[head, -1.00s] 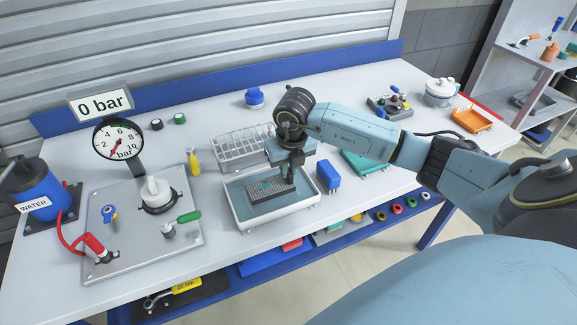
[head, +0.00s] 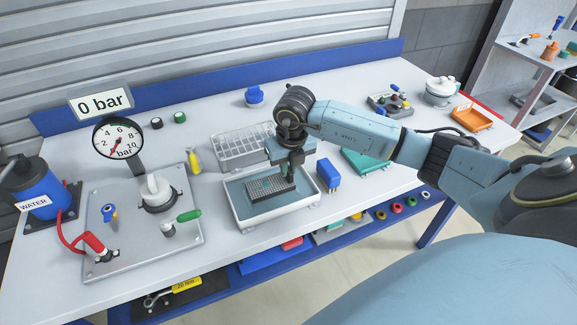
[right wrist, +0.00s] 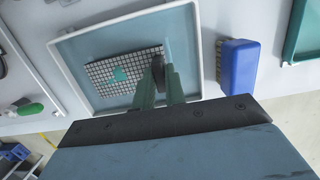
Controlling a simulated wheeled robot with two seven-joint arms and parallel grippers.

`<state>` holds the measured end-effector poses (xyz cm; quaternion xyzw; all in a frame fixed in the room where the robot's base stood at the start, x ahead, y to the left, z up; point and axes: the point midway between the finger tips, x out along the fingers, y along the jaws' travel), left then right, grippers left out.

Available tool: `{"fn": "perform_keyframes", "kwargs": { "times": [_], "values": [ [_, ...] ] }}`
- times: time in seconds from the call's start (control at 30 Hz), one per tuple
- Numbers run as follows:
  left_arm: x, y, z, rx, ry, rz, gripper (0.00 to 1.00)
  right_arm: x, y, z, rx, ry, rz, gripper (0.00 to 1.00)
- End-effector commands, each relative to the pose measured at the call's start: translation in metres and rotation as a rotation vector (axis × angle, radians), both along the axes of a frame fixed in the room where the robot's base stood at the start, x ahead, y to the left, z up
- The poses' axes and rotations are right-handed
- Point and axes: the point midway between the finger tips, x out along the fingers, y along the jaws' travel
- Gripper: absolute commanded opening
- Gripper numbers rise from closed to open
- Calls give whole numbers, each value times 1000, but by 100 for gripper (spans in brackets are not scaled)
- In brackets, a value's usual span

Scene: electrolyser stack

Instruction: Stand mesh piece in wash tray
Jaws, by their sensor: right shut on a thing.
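The wash tray (head: 240,218) is a white-rimmed tray with a blue-grey inside, near the front of the bench. It also shows in the right wrist view (right wrist: 70,62). A dark gridded block (head: 264,194) with a teal mark lies in it. My right gripper (head: 290,176) points down over the block's right end. In the right wrist view its green fingers (right wrist: 159,88) are shut on a dark, rounded piece seen nearly edge-on, which I take for the mesh piece (right wrist: 157,68). Its lower edge is hidden, so I cannot tell whether it touches the block. My left gripper is out of view.
A wire rack (head: 238,152) stands behind the tray. A blue brush (head: 328,174) lies close to its right, and a teal tray (head: 362,163) beyond that. A metal plate with a gauge (head: 119,138) and valves fills the left. Bare bench lies in front of the tray.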

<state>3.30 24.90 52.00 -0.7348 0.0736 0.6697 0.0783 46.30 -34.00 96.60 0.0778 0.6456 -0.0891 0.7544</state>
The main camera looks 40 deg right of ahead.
Motion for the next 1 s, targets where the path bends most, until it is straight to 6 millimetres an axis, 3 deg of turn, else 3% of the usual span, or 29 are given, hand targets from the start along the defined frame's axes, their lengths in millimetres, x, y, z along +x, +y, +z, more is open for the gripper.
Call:
{"fn": "perform_keyframes", "kwargs": {
  "times": [1.0],
  "values": [
    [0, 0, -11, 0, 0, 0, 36, 0, 0, -13, 0, 0, 0, 0]
  ]
}}
